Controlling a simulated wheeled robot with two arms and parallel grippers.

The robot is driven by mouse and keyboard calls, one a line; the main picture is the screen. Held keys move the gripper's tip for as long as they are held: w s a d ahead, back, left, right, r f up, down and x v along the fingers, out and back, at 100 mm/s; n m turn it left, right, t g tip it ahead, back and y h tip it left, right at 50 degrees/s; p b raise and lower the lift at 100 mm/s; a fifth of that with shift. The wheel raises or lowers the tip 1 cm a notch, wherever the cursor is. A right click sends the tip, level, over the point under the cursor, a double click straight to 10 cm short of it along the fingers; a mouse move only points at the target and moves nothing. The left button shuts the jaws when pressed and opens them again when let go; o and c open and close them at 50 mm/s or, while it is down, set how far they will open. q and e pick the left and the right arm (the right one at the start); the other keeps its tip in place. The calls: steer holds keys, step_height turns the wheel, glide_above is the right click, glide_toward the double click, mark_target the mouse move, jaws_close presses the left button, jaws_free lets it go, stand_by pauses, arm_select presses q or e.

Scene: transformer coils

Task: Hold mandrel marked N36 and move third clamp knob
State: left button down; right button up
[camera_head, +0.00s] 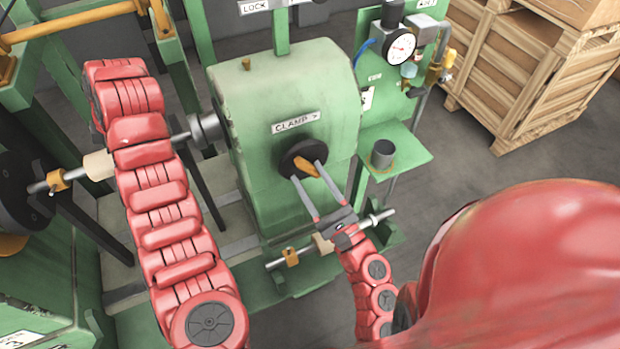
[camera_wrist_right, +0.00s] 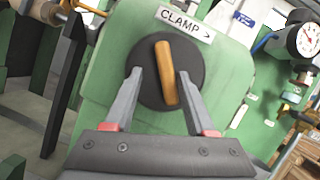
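The clamp knob (camera_head: 306,166) is a black disc with an orange bar on the green housing, under a "CLAMP >" label. In the right wrist view the knob's bar (camera_wrist_right: 165,72) stands nearly upright, leaning slightly. My right gripper (camera_head: 316,180) is open, its two grey fingers on either side of the bar with gaps visible. A mandrel (camera_head: 98,165) with a pale block and orange collar runs between the black disc at left and the housing, partly behind my left arm. I cannot read an N36 mark. My left gripper is not visible; only its red arm shows.
A second shaft (camera_head: 322,243) with an orange collar lies low before the housing. A green shelf (camera_head: 410,153) holds a dark cup (camera_head: 383,153). A gauge (camera_head: 401,47) and wooden crates (camera_head: 535,75) stand at the right. Grey floor is clear between shelf and crates.

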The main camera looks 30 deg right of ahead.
steer(key=shift+d, duration=0.15)
steer(key=shift+s+d+f, duration=0.1)
steer(key=shift+s+d, duration=0.1)
steer(key=shift+s, duration=0.15)
steer(key=a+v, duration=0.1)
steer(key=v, duration=1)
steer(key=shift+d, duration=0.25)
steer(key=w+r+n+y, duration=0.1)
steer(key=w+n, duration=0.1)
steer(key=w, duration=0.1)
steer(key=w+r+n+g+y, duration=0.1)
steer(key=w+n, duration=0.1)
steer(key=w+r+n+g+y, duration=0.1)
steer(key=w+r+n, duration=0.1)
steer(key=w+n, duration=0.1)
steer(key=shift+w, duration=0.35)
steer(key=shift+x, duration=1.2)
